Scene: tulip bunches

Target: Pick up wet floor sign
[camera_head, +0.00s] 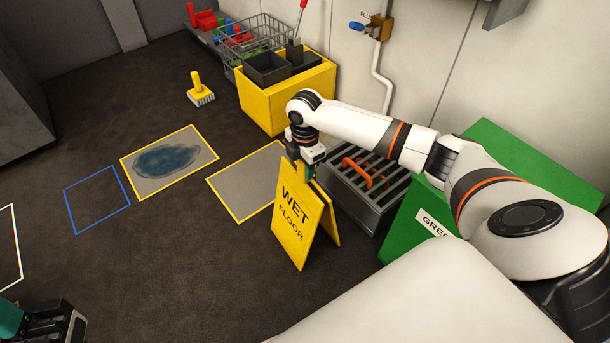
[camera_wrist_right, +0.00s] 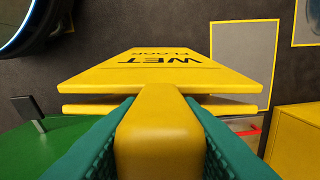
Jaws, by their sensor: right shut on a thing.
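The yellow wet floor sign (camera_head: 298,219) stands upright as an A-frame with its two panels apart at the bottom. My right gripper (camera_head: 306,172) is at its top and shut on it. In the right wrist view, the teal finger pads press on both sides of the sign's yellow top grip (camera_wrist_right: 160,135), with the panels beyond. I cannot tell whether the sign's feet touch the floor. My left gripper (camera_head: 62,326) shows only partly at the bottom left corner, far from the sign; its fingers are not clear.
A dark drain grate box with an orange handle (camera_head: 366,181) and a green bin (camera_head: 405,228) stand close right of the sign. A yellow-framed grey mat (camera_head: 240,184) lies behind it. A puddle mat (camera_head: 198,138), a blue floor outline (camera_head: 97,199) and a yellow brush (camera_head: 199,90) are further left.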

